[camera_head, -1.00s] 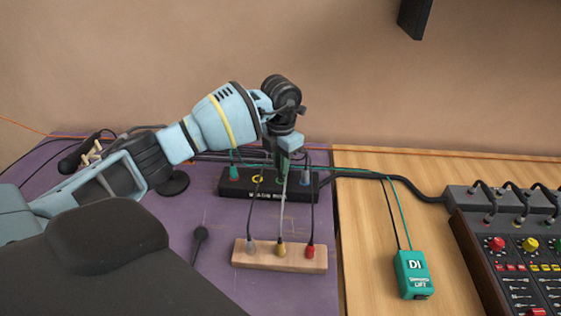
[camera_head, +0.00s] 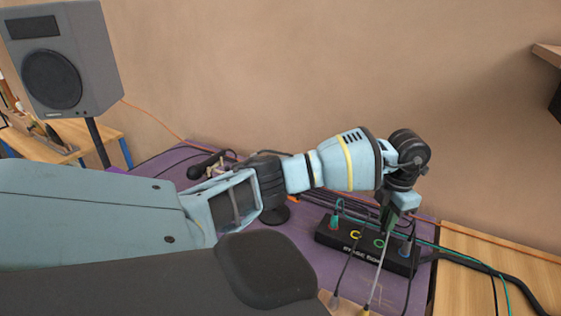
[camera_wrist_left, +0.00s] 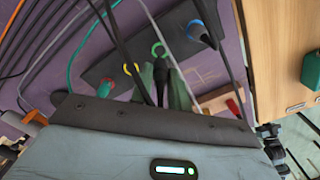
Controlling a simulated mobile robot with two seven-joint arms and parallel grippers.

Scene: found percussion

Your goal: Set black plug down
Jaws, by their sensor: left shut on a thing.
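My left gripper (camera_head: 388,218) is over the black stage box (camera_head: 331,238), near its green-ringed socket (camera_head: 380,243). In the left wrist view its green fingers (camera_wrist_left: 162,78) are shut on the black plug (camera_wrist_left: 160,76), which points toward the box near the green ring (camera_wrist_left: 158,49). I cannot tell whether the plug's tip touches the box. In the head view the plug is mostly hidden by the gripper. My right gripper is out of view.
The yellow-ringed socket (camera_head: 356,234) looks empty. A microphone (camera_head: 205,166) lies on the purple cloth; a speaker (camera_head: 62,65) stands far left.

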